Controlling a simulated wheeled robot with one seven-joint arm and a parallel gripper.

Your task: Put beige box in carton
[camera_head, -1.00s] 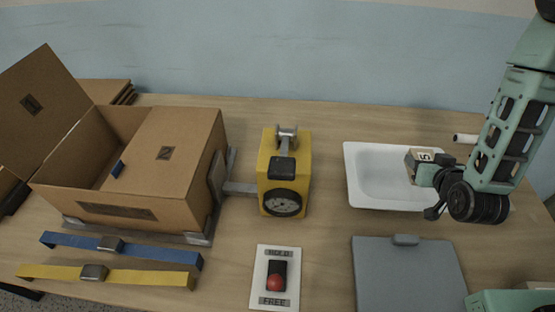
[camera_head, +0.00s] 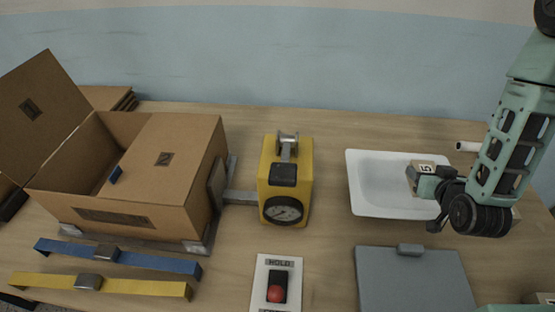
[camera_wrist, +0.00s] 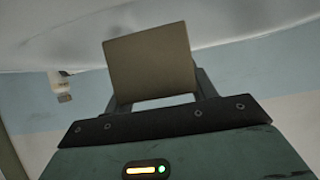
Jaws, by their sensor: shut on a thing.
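The wrist view shows the beige box (camera_wrist: 152,65) held between the fingers. I cannot tell whether it touches the tray. The cardboard carton (camera_head: 130,212) stands at the left of the table. One flap stands up at its left, and a flap covers its right part. The opening shows on the left side, with a small blue piece at its edge.
A white tray (camera_head: 368,208) lies under my gripper. A yellow device with a dial (camera_head: 300,180) stands between carton and tray. A hold/free switch panel (camera_head: 262,275), grey clipboard (camera_head: 410,285), blue strap (camera_head: 150,262) and yellow strap (camera_head: 140,287) lie in front.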

